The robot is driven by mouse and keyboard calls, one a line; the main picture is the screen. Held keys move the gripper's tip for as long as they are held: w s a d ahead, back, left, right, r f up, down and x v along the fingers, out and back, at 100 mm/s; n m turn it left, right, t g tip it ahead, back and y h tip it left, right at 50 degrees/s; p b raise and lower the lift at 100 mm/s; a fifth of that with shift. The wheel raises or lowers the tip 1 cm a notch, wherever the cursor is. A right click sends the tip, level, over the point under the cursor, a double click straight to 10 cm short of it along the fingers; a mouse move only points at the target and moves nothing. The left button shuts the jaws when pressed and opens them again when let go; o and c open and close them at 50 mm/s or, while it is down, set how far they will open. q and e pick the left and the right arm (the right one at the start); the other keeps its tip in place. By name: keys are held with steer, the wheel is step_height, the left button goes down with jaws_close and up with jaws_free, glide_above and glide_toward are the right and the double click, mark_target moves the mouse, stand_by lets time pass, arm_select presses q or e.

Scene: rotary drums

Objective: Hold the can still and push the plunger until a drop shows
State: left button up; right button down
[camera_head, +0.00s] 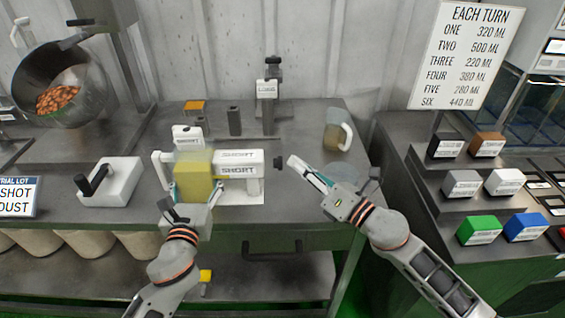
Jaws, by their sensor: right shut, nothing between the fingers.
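A yellow, see-through-looking can (194,172) stands at the front of the white device marked SHORT (239,163) on the bench. My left gripper (194,192) has one finger on each side of the can's lower part, and both fingers appear to touch it. A dark round knob (278,163), which looks like the plunger end, sticks out at the device's right. My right gripper (293,162) is shut and empty, its tip just right of the knob with a small gap. No drop can be made out; the can hides part of the device behind it.
A device marked LONG (267,90) stands at the back. A clear jug (338,135) stands behind my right gripper. Coloured blocks (479,229) sit on the right-hand steps. A drum (62,88) holds brown pieces.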

steer(key=shift+d, duration=0.2)
steer(key=shift+w+d, duration=0.15)
steer(key=shift+d, duration=2.3)
stand_by(1.0)
steer(key=shift+d, duration=2)
steer(key=shift+a, duration=0.1)
steer(key=a, duration=0.8)
steer(key=shift+s+a, duration=0.2)
steer(key=shift+a, duration=0.15)
steer(key=shift+a, duration=0.2)
steer(key=shift+a, duration=0.25)
